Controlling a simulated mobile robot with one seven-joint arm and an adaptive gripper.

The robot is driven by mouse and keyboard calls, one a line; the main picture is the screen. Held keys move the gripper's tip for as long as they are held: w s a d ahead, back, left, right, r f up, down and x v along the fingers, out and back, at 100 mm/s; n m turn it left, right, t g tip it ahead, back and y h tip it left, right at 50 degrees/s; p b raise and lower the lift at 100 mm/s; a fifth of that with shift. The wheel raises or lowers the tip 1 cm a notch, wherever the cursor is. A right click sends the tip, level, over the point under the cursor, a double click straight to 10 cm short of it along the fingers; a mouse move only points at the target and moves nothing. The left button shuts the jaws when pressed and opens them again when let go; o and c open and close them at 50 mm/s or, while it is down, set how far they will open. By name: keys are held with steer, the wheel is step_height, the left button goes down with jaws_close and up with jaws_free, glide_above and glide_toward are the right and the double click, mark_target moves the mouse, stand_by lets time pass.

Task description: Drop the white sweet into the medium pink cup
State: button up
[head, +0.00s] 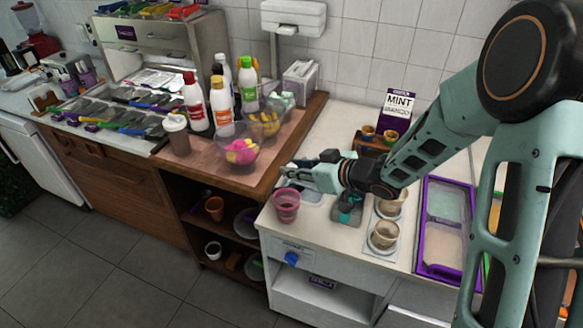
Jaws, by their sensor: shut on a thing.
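A pink translucent cup (286,208) stands upright near the front left corner of the white counter (335,222). My gripper (291,174) reaches in from the right, with its fingertips just behind and above the cup in the picture. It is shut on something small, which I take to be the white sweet. The sweet itself cannot be made out between the pale fingers. No other pink cup stands out on the counter, so I cannot compare sizes.
A clear bowl of pink and yellow pieces (241,152) and several sauce bottles (222,107) stand on the wooden counter to the left. Beige cups (383,236) and a purple-framed tray (432,274) lie to the right.

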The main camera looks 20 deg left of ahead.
step_height(320, 180, down, 6)
steer(key=b, duration=0.5)
steer(key=shift+b, duration=0.35)
steer(key=o, duration=0.9)
steer(key=shift+c, duration=0.2)
steer(key=v, duration=1.2)
